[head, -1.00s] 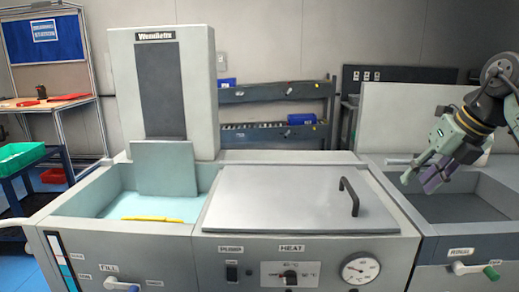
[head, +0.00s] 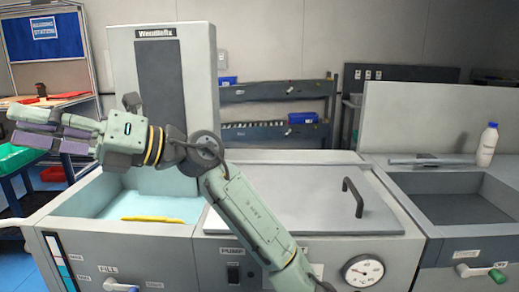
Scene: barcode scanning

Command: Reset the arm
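My arm (head: 255,215) reaches up from the bottom of the head view and bends to the left. My gripper (head: 16,128) is at the far left, pointing left, with green fingers and purple pads. It is in the air in front of the left basin and the green crate. The fingers overlap from this side, so I cannot tell whether they are apart. No object shows in them.
A white bottle (head: 487,145) stands upright on the ledge behind the right basin (head: 455,208). A closed lid (head: 290,195) with a black handle covers the middle. A yellow object (head: 152,219) lies at the left basin's front. A green crate (head: 18,158) is at the left.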

